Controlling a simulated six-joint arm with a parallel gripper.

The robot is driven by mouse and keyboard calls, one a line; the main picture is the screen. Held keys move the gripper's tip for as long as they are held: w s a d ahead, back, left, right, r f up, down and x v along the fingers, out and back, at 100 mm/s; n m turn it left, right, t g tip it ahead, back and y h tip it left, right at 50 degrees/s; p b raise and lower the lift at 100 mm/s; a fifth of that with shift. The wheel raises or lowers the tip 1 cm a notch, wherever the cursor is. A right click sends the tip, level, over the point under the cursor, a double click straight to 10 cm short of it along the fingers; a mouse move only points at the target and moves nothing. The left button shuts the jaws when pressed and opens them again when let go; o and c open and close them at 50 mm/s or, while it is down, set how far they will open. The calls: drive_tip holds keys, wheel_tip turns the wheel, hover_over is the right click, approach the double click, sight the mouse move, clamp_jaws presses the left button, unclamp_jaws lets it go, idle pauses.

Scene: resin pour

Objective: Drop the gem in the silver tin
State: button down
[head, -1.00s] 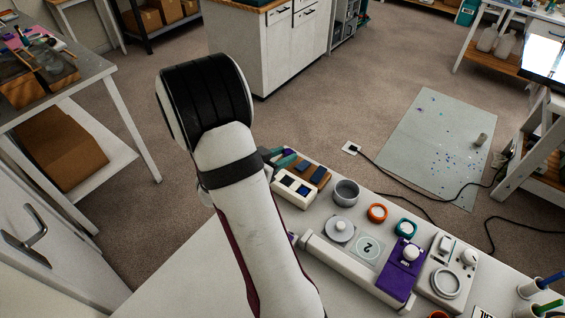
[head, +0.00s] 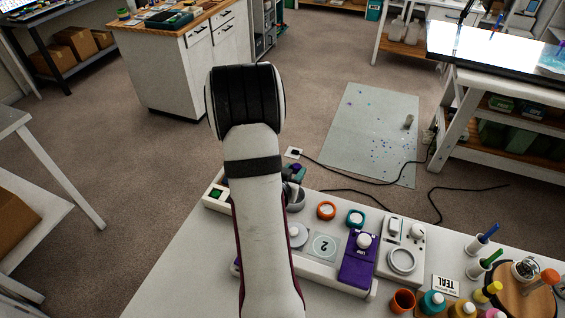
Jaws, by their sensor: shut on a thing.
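The silver tin (head: 297,203), a grey round cup, stands on the white table just right of my arm, partly hidden by it. My gripper (head: 296,175) shows only in part beyond the arm, as dark, purple and teal pieces over the tin's far side. It is shut on the gem, but its fingertips and the gem are too small and covered to make out. I cannot tell whether the gem is inside the tin's rim or above it. A white tray (head: 212,205) with a green piece in it lies left of my arm.
A grey lid (head: 299,236) lies in front of the tin. Bottles and pens crowd the table's right end.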

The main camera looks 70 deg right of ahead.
wheel_tip(320, 180, down, 3)
drive_tip(key=shift+r, duration=0.1)
drive_tip(key=shift+c, duration=2.4)
unclamp_jaws()
